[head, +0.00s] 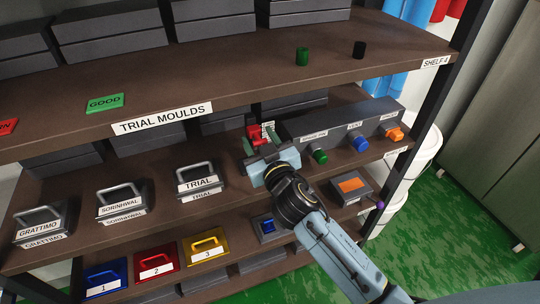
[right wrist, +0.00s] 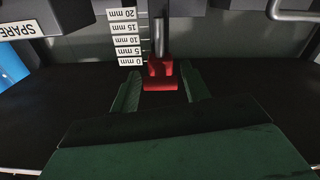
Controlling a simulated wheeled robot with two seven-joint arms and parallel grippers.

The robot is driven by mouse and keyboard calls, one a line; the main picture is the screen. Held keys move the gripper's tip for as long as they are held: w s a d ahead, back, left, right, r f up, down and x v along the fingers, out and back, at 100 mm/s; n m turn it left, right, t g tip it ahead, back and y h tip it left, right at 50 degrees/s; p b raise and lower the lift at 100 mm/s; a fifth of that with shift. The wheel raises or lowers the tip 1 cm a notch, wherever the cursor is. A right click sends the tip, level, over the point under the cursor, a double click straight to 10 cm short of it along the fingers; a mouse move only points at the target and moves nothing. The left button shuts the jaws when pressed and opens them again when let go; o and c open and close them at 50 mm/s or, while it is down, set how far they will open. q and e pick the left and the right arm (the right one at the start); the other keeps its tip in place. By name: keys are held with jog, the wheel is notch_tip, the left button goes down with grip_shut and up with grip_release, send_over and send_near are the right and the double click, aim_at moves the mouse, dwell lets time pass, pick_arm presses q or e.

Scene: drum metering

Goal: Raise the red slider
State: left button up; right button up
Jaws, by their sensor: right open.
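The red slider (right wrist: 160,72) sits low on a grey vertical rod (right wrist: 159,38) in the right wrist view, near the 0 mm mark of a white millimetre scale (right wrist: 126,40). The red slider also shows in the head view (head: 253,130), partly hidden by my gripper. My right gripper (right wrist: 162,87) is open, with its green fingers on the left and right of the slider's lower part. A small gap seems to show on each side. In the head view my right gripper (head: 264,146) is in front of the slider on the middle shelf. My left gripper is not in view.
A grey box with green (head: 320,157), blue (head: 361,144) and orange (head: 396,134) knobs stands right of the slider. A handled TRIAL mould (head: 199,181) stands left. The upper shelf (head: 230,75) is close above.

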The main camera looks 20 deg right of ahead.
jog(key=s+b, duration=0.1)
jog(key=s, duration=1.1)
jog(key=shift+s+d+b, duration=0.25)
jog(key=shift+b, duration=0.05)
notch_tip(320, 180, down, 22)
jog(key=s+f+n+g+b, duration=0.1)
jog(key=g, duration=0.4)
jog(key=s+d+f+g+b, duration=0.15)
jog(key=s+f, duration=0.25)
jog(key=f, duration=0.4)
jog(key=s+f+g, duration=0.3)
jog(key=s+f, duration=0.1)
jog(key=f, duration=0.5)
jog(key=s+d+f+g, duration=0.2)
jog(key=s+f, duration=0.4)
jog(key=s, duration=0.3)
jog(key=s+d+f+g, duration=0.3)
jog(key=s+f, duration=0.3)
jog(key=s, duration=0.3)
jog(key=s+d+f+m+g+b, duration=0.1)
jog(key=s+d+f+g, duration=0.1)
jog(key=s+f, duration=0.4)
jog(key=s, duration=0.3)
jog(key=shift+s+d+f+h, duration=0.15)
jog(key=shift+s+f+h, duration=0.15)
jog(key=shift+s, duration=0.05)
